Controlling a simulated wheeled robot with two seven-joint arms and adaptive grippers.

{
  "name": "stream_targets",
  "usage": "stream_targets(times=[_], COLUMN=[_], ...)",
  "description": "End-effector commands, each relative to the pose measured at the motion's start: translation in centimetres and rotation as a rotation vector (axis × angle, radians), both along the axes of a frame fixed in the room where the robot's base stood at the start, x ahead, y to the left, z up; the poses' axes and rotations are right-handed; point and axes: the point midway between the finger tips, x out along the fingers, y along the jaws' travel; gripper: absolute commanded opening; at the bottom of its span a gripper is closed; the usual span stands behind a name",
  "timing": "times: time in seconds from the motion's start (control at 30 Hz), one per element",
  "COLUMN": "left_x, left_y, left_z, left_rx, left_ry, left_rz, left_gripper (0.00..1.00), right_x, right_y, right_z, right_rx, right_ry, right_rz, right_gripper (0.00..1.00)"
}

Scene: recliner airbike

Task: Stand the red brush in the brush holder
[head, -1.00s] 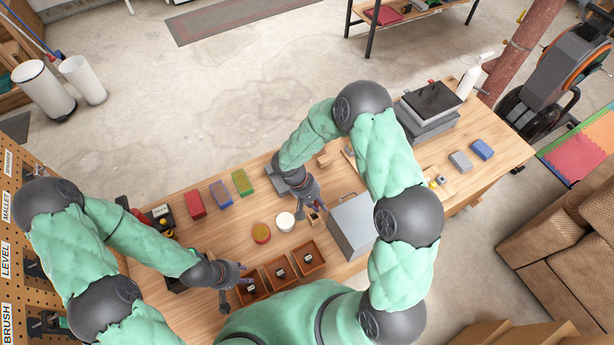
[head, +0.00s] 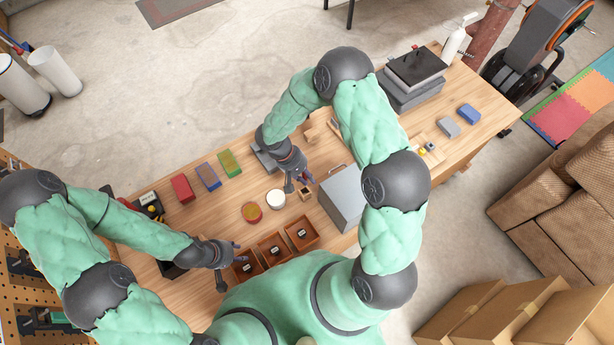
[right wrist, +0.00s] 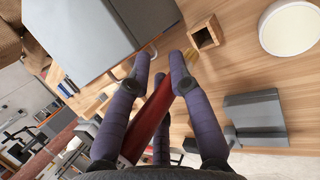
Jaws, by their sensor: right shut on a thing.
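The red brush (right wrist: 150,122) is in my right gripper (right wrist: 172,70), which is shut on its red handle in the right wrist view. The brush slants, and its pale yellowish end points toward the small square wooden brush holder (right wrist: 205,36). The fingers cover part of the brush. In that view the brush end looks close to the holder but outside its opening. In the head view my right gripper (head: 296,182) is beside the holder (head: 306,194). My left gripper (head: 231,263) has its fingers spread, near the wooden trays, and looks empty.
A grey metal box (head: 343,197) stands just right of the holder. A white round container (head: 276,199) and a red-yellow one (head: 251,212) are left of it. Wooden trays (head: 273,249) line the near edge. Coloured blocks (head: 207,177) lie further left.

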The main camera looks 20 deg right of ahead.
Motion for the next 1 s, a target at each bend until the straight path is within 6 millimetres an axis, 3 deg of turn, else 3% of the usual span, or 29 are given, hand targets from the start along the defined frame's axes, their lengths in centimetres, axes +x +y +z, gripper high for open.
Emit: stream_targets(times=[0.43,1.0], left_x=[0.0,0.0], left_y=[0.0,0.0], left_z=[-3.8,-4.0], left_rx=[0.000,0.000], left_ry=[0.000,0.000], left_rz=[0.000,0.000], left_gripper=[0.40,0.40], right_x=[0.0,0.0], right_y=[0.0,0.0], right_z=[-4.0,-4.3], right_rx=[0.000,0.000], right_ry=[0.000,0.000], right_rz=[0.000,0.000], right_gripper=[0.00,0.00])
